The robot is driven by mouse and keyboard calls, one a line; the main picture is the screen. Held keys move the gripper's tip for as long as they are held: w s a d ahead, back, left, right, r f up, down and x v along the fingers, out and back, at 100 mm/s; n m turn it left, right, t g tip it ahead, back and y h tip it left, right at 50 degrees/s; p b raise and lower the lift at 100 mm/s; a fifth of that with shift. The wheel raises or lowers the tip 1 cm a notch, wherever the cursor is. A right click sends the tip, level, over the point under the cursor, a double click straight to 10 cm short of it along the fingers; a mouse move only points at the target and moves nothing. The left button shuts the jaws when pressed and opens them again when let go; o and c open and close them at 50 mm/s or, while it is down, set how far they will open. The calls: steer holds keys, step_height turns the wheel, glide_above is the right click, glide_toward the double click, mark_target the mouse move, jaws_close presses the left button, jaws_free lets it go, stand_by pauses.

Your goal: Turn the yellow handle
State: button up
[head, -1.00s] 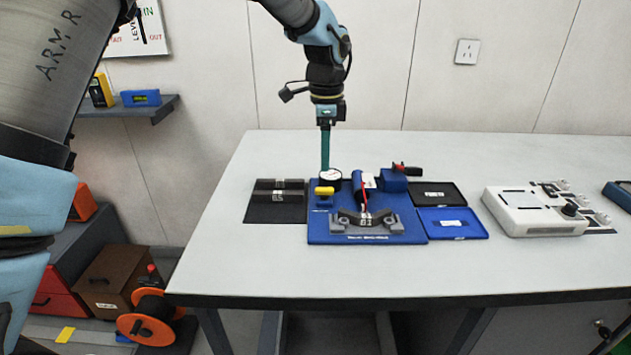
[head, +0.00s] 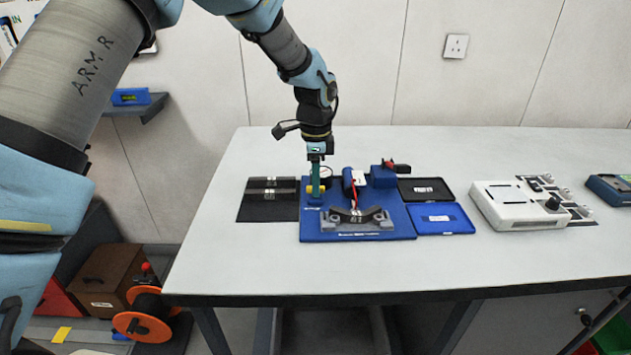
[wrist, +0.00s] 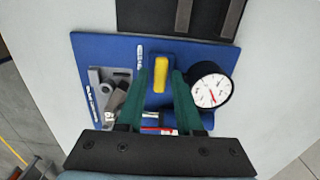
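The yellow handle (head: 310,190) is a short bar on a small blue block at the left side of the blue fixture plate (head: 410,233). In the wrist view the handle (wrist: 161,73) lies lengthwise between the two green fingers of my gripper (wrist: 160,92). A gap shows on each side, so the fingers stand open around it and not closed on it. In the head view my gripper (head: 316,182) points straight down, its fingers in front of the middle of the handle and hiding part of it.
A round dial gauge (wrist: 211,90) stands close beside the right finger in the wrist view. A grey curved clamp piece (head: 357,222) and a blue block with a red lever (head: 384,175) share the plate. A black mat (head: 265,212) lies to the left. The front table is clear.

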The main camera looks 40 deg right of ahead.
jaws_close()
